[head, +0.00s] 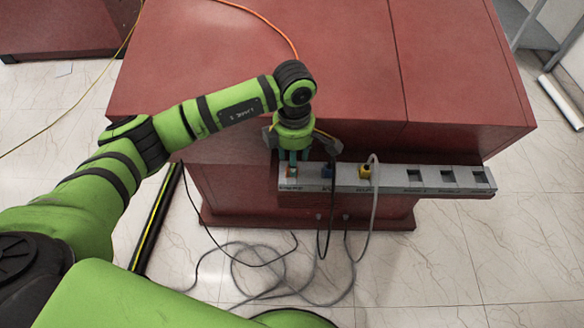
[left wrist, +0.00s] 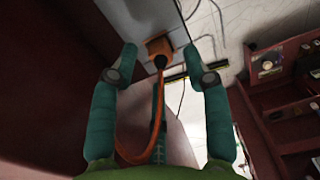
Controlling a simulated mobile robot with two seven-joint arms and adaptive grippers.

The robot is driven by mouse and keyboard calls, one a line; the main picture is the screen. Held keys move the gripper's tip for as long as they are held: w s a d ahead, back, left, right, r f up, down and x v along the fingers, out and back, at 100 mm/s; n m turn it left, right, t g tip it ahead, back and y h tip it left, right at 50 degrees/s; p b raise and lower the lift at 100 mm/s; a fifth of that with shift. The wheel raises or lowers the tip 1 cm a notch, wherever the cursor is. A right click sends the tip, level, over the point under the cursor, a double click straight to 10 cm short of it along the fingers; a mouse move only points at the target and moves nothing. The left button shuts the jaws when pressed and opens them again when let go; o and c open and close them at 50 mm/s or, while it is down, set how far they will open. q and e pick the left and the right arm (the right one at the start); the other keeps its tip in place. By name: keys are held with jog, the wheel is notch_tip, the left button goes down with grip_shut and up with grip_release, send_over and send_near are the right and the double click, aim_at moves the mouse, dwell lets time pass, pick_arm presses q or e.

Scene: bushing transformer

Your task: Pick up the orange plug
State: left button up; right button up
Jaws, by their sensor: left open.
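The orange plug (left wrist: 159,48) sits in a socket at the end of the grey socket strip (head: 345,184), with its orange cable (left wrist: 124,140) looping back towards my wrist. My left gripper (head: 293,163) points down over the left end of the strip. It mostly hides the plug in the head view. In the left wrist view, the two teal fingers of the left gripper (left wrist: 160,64) are spread apart, one on each side of the plug, with gaps between. Whether the fingertips reach the plug's depth is hard to tell. My right gripper is not in view.
The strip is fixed to a red cabinet (head: 440,60). Loose cables (head: 285,275) lie on the floor.

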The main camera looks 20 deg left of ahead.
pick_arm(q)
jog(key=shift+f, duration=1.4)
grip_shut()
jog(key=shift+r, duration=0.1)
